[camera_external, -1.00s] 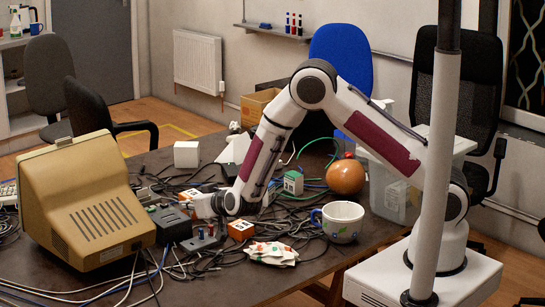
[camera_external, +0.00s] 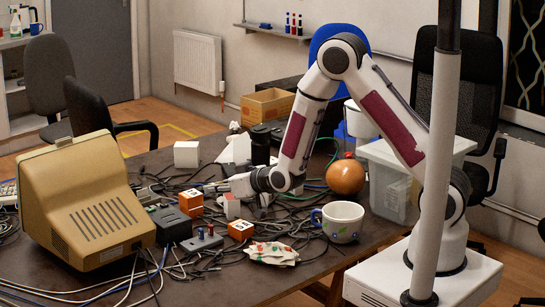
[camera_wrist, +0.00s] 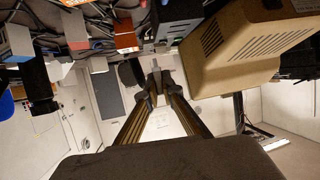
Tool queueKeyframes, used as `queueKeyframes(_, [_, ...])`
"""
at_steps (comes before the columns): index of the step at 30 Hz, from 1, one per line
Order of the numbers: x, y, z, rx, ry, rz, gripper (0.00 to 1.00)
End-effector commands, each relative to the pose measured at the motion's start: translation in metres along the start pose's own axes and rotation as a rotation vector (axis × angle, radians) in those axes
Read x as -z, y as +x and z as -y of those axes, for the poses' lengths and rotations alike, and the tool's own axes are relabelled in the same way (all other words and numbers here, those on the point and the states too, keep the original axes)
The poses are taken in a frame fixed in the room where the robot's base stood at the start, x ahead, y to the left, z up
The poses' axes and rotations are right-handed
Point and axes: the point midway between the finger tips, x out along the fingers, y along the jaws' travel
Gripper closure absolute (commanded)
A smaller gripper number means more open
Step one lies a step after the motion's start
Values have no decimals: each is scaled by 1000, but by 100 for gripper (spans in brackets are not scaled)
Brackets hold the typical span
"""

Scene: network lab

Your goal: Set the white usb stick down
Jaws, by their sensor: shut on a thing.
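My gripper (camera_external: 222,186) reaches left from the wrist, low over the cluttered table, in the external view. In the wrist view its two dark fingers (camera_wrist: 156,83) are closed together near the middle. A small pale grey-white piece shows at their tips, apparently the white usb stick (camera_wrist: 156,65); its far end is hard to make out. In the external view the stick is too small to tell from the fingers and cables. Whether it touches anything on the table cannot be told.
Cables cover much of the table (camera_external: 95,270). Near the gripper are an orange cube (camera_external: 190,203), another orange box (camera_external: 240,230) and a dark box (camera_external: 171,224). A beige monitor (camera_external: 88,205) stands left. A mug (camera_external: 342,221) and an orange ball (camera_external: 345,177) are right.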

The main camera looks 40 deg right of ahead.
Motion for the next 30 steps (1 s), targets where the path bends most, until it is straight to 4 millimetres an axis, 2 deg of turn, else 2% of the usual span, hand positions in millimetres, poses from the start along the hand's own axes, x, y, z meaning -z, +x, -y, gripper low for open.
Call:
queueKeyframes(1, [5,-5,-13,-5,2,-1,100])
queueKeyframes(14, [35,-46,-105,-52,22,-3,100])
queueKeyframes(24, [64,-78,-181,-150,62,-5,100])
queueKeyframes(30, [72,-86,-207,-190,78,0,100])
